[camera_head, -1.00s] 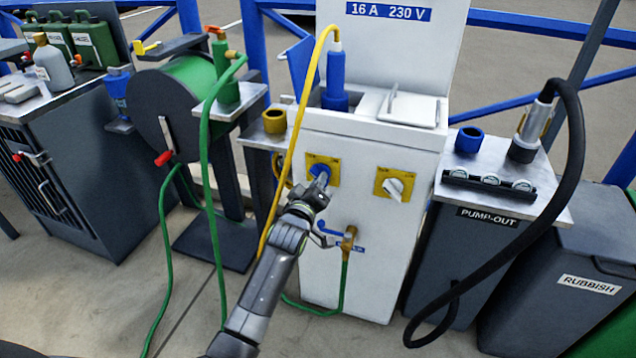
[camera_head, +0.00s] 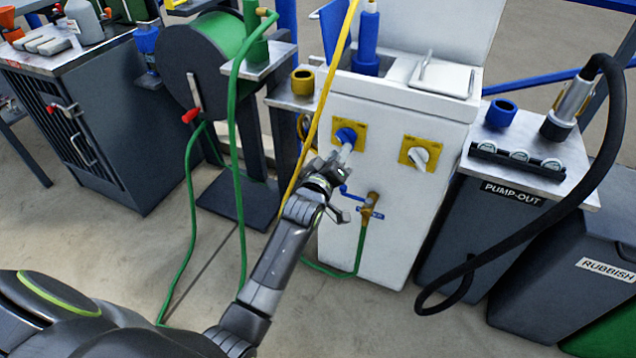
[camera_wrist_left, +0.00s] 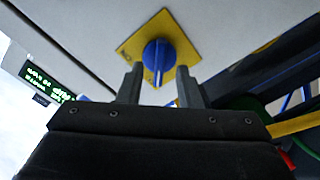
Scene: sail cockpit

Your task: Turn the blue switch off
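The blue switch (camera_head: 346,135) is a round knob on a yellow plate on the front of the white power cabinet (camera_head: 350,230). In the left wrist view the blue switch (camera_wrist_left: 158,58) sits ahead, with a pale mark line running roughly up and down in that picture. My left gripper (camera_head: 345,155) is just in front of and below the knob in the head view. In the wrist view its two fingers (camera_wrist_left: 160,85) are spread with an empty gap, and the knob shows beyond the gap. My right gripper is not in view.
A white switch (camera_head: 419,154) on a second yellow plate is to the right. A tap (camera_head: 370,205) with a green hose is below. A yellow cable (camera_head: 325,90) hangs close to the left of the blue switch. The pump-out stand (camera_head: 500,215) is farther right.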

